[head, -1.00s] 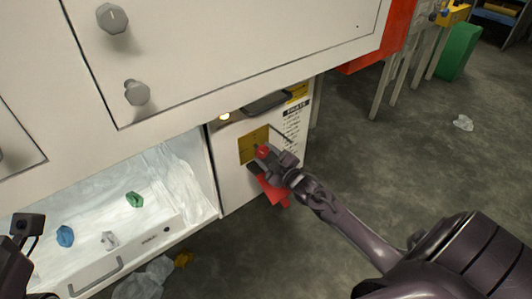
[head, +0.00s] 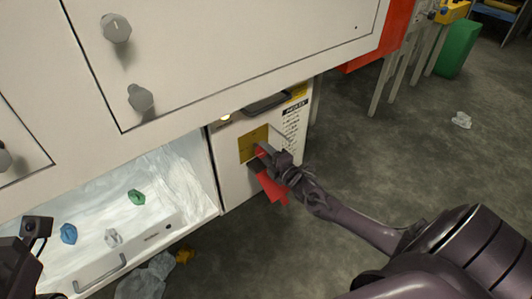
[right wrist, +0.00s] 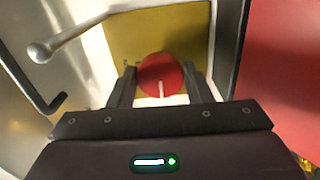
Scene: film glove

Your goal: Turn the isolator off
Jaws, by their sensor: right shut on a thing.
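The isolator is a red round knob (right wrist: 160,72) on a yellow plate (head: 252,143) on the white cabinet's side panel. In the right wrist view the knob sits between the two fingers of my right gripper (right wrist: 161,90), with a pale mark on its lower face. My right gripper (head: 266,151) is shut on the knob and hides most of it in the head view. Of my left arm only a dark wrist part shows at the lower left edge; its fingers are out of view.
A red flap (head: 272,188) hangs just below the knob. A pale rod with a ball end (right wrist: 40,52) and a dark hooked bar (right wrist: 45,104) stand close left of the gripper.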

